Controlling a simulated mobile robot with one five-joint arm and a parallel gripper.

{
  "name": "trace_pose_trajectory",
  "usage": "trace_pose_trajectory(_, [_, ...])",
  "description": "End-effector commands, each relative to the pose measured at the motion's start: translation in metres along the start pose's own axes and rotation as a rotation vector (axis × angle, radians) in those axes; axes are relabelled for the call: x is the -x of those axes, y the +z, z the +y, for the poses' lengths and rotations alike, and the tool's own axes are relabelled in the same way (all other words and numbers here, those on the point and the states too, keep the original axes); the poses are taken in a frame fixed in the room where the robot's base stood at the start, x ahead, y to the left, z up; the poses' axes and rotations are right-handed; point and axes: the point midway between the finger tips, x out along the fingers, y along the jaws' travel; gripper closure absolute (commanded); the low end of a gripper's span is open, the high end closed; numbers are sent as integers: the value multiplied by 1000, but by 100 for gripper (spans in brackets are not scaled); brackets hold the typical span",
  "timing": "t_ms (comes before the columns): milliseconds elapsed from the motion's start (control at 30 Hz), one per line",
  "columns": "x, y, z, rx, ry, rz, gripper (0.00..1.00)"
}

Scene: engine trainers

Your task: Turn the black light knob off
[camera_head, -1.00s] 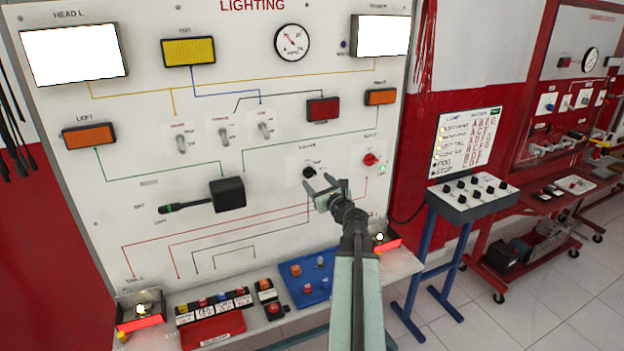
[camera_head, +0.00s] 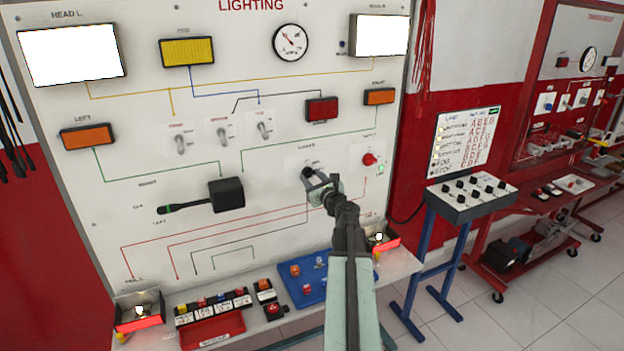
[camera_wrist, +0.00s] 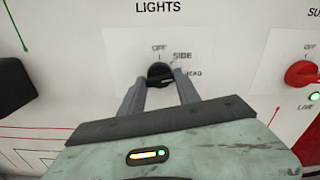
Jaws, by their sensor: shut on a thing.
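The black light knob (camera_wrist: 159,75) sits under the word LIGHTS in the wrist view, with OFF, SIDE and HEAD marks around its upper and right side. My gripper (camera_wrist: 160,85) reaches it from below, one finger on each side, and is shut on it. The knob's pointer looks turned toward the right, near HEAD, though the fingers hide part of it. In the head view my gripper (camera_head: 316,178) is at the knob's plate on the white board (camera_head: 290,225), and covers most of the knob. Both headlamps, HEAD L (camera_head: 72,54) and the right one (camera_head: 379,35), glow white.
A red knob (camera_wrist: 302,74) with a green LIVE lamp (camera_wrist: 315,98) is to the right. A black stalk switch (camera_head: 225,194) is to the left. Below, a shelf carries a blue tray (camera_head: 318,292) and small switches. The space in front of the board is open.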

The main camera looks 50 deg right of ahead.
Motion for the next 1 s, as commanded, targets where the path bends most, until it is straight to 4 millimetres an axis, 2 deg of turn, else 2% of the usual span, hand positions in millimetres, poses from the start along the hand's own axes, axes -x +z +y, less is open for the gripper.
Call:
trace_pose_trajectory(267, [-1, 0, 1, 167, 2, -1, 100])
trace_pose_trajectory(1000, [-1, 1, 1, 865, 1, -3, 100])
